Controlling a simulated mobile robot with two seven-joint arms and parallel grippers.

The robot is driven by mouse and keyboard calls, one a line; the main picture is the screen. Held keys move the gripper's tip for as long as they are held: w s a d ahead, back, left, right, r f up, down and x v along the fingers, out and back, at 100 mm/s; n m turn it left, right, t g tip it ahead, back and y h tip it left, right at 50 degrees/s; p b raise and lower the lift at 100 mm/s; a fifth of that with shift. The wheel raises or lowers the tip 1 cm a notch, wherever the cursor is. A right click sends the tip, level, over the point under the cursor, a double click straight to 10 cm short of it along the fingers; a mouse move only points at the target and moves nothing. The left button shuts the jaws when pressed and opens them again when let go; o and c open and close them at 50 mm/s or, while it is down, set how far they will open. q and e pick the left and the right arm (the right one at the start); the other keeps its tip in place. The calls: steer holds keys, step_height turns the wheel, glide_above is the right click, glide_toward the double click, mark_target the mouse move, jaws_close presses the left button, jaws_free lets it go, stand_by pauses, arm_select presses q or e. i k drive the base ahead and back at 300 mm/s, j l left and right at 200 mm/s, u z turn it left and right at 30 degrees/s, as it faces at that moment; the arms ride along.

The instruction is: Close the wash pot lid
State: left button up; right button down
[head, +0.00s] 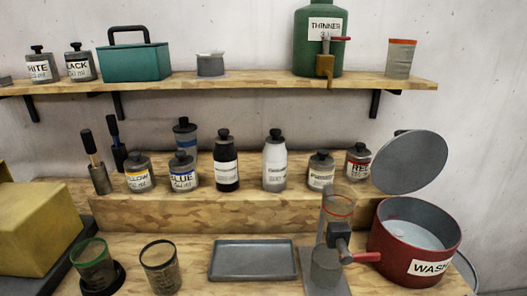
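The wash pot (386,246) is a round red pot with a "WASH" label, standing at the right end of the workbench. Its grey round lid (412,162) stands open, tilted up above the back of the pot. The pot's pale grey inside shows. Neither of my grippers is in the head view.
A stand with a clear cup and red handle (330,250) is close to the pot's left. Several bottles (226,165) line the raised step behind. A wooden shelf (250,84) hangs above.

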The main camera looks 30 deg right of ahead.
mark_target(410, 161)
steer(key=z, duration=0.4)
steer(key=l+z, duration=0.15)
steer(key=z, duration=0.7)
steer(key=l+z, duration=0.15)
steer(key=z, duration=0.3)
steer(key=l+z, duration=0.1)
steer(key=z, duration=0.75)
